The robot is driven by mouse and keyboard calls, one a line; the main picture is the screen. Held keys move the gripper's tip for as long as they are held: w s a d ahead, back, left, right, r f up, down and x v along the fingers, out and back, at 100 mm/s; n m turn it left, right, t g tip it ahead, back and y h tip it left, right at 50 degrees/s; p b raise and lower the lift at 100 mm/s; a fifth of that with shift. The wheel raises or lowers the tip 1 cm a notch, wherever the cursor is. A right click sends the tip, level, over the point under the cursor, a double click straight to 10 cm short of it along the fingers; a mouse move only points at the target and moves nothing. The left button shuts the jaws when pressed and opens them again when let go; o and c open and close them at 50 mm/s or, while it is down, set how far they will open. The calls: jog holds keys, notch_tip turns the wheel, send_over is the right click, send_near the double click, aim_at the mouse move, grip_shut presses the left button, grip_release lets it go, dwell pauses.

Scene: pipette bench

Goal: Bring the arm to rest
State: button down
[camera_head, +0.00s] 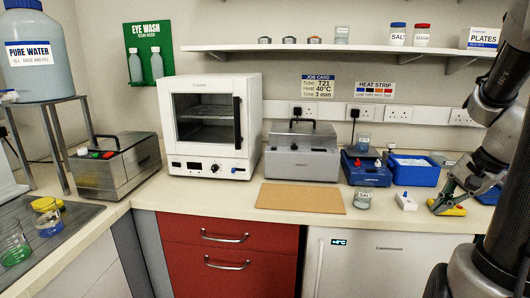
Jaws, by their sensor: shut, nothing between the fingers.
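My arm (503,110) comes down along the right side of the view, bent at its joints. My gripper (437,205) is at its lower end, low over the right part of the bench. Its fingers are shut with nothing between them. A yellow object (453,211) lies on the bench right at the fingertips, partly hidden by the gripper. I cannot tell whether the fingers touch it.
A brown board (300,197) lies bare mid-bench. A shelf (345,48) runs above.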

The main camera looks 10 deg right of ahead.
jog(key=s+a+r+n+h, duration=0.1)
jog(key=s+a+r+n, duration=0.3)
jog(key=a+n, duration=0.3)
jog(key=s+a+r+n+h, duration=0.1)
jog(key=s+a+r+n, duration=0.4)
jog(key=a+n, duration=0.1)
jog(key=shift+s+a+n, duration=0.15)
jog(key=shift+a+n, duration=0.2)
jog(key=shift+n, duration=0.05)
dwell(0.7)
